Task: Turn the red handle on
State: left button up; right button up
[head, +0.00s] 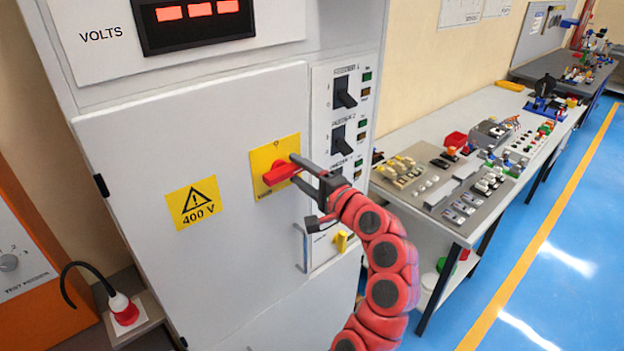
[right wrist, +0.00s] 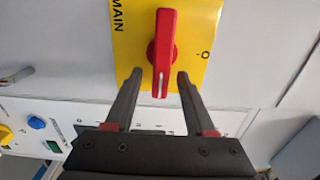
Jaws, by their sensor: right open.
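The red handle (head: 282,174) is a rotary knob on a yellow plate (head: 262,160) on the grey cabinet door. In the head view its bar lies roughly sideways, tilted slightly up to the right. My right gripper (head: 295,168) reaches it from the right, with its fingertips near the bar's right end. In the right wrist view the red handle (right wrist: 162,45) stands upright, its white-marked end between the two open fingertips of the right gripper (right wrist: 160,75). Gaps show on both sides of the bar. The plate shows "MAIN" and an "O". My left gripper is not in view.
A 400 V warning label (head: 194,202) is left of the plate. Black feeder switches (head: 344,92) run down a panel to the right, and a door pull (head: 301,248) is below. A bench with parts (head: 460,228) stands at the right, beside clear blue floor.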

jog(key=p+v, duration=1)
jog(key=v, duration=0.7)
